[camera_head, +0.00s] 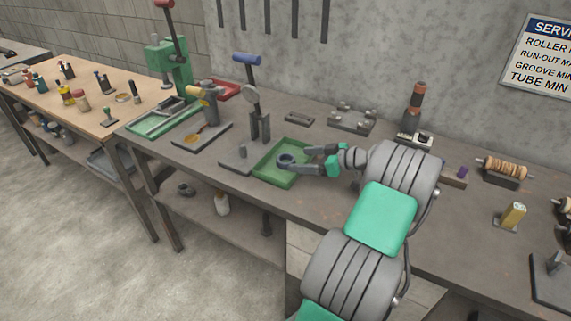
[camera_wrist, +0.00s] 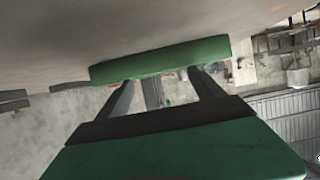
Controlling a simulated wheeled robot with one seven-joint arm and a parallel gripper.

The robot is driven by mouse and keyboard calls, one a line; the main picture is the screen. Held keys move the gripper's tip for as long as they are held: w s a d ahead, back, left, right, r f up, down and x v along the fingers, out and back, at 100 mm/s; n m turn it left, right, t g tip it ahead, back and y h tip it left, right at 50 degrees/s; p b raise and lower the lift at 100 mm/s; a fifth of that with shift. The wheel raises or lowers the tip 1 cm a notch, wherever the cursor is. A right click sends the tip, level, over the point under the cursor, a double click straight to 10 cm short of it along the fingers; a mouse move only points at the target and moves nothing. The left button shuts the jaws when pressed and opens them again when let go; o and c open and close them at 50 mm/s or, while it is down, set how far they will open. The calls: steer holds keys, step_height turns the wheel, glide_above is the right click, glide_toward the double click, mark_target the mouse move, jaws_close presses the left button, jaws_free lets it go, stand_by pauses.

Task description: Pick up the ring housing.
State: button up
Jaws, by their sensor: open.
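The ring housing (camera_head: 286,159) is a small dark grey ring. In the head view it lies in a shallow green tray (camera_head: 268,176) on the workbench. My gripper (camera_head: 302,160) is open and reaches in from the right, low over the tray. Its fingertips are just right of the ring, and I cannot tell whether they touch it. In the wrist view the two dark fingers of my gripper (camera_wrist: 160,80) are spread toward a green bar, likely the tray's wall (camera_wrist: 160,60). The ring housing cannot be made out there.
A lever press with a blue handle (camera_head: 246,58) stands behind the tray's left side. A dark block fixture (camera_head: 351,119) and a small dark plate (camera_head: 299,118) lie behind. A tool with a yellow handle (camera_head: 207,92) is farther left. The bench front right of the tray is bare.

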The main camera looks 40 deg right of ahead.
mark_target(280, 159)
steer(key=x, duration=0.5)
steer(key=shift+p, duration=0.35)
steer(key=shift+c, duration=0.5)
jaws_close()
